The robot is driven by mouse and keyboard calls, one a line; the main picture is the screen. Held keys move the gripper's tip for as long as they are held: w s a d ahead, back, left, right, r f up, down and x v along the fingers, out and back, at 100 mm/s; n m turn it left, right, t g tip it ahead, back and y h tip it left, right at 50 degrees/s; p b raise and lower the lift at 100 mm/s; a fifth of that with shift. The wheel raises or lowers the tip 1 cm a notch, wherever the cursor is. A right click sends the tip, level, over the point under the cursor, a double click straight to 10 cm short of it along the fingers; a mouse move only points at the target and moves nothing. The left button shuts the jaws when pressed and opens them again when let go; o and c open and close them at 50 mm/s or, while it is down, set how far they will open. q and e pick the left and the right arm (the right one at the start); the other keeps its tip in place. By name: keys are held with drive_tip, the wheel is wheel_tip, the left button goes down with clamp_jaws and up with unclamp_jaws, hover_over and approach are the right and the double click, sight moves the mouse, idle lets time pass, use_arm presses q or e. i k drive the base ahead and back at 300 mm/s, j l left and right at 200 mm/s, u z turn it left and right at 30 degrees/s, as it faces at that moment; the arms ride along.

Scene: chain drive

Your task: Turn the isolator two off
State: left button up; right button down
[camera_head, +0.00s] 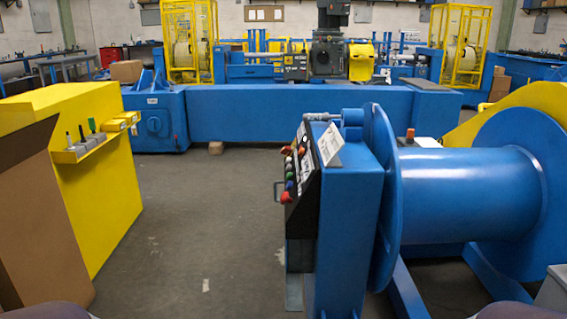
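No label that I can read marks isolator two. A black control panel (300,165) sits on the side of the blue cabinet (345,220) just right of centre. It carries several small red, green, blue and white knobs or buttons, with a red knob (286,198) at its lower end. A small box with a red top (410,134) stands behind the blue drum. A blue housing (155,120) at the back left has a round fitting on its face. Which of these is isolator two, and how it is set, I cannot tell. Neither of my grippers is in view.
A large blue drum (470,195) stands right of the cabinet. A yellow cabinet (95,185) with a small tool ledge and a brown panel (40,225) stand at the left. A long blue machine (300,115) crosses the back. The grey floor (215,230) between is mostly clear.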

sight(286, 151)
drive_tip(key=j+z, duration=0.15)
drive_tip(key=z, duration=1.5)
drive_tip(key=i+j, duration=0.15)
drive_tip(key=j, duration=0.25)
drive_tip(key=i+j, duration=0.1)
drive_tip(key=j, duration=0.35)
drive_tip(key=i+j, duration=0.15)
drive_tip(key=j, duration=0.25)
drive_tip(key=i+j, duration=0.1)
drive_tip(key=j, duration=0.35)
drive_tip(key=i+j, duration=0.15)
drive_tip(key=j, duration=0.25)
drive_tip(key=i+j, duration=0.1)
drive_tip(key=j, duration=0.35)
drive_tip(key=i+j, duration=0.15)
drive_tip(key=j, duration=0.25)
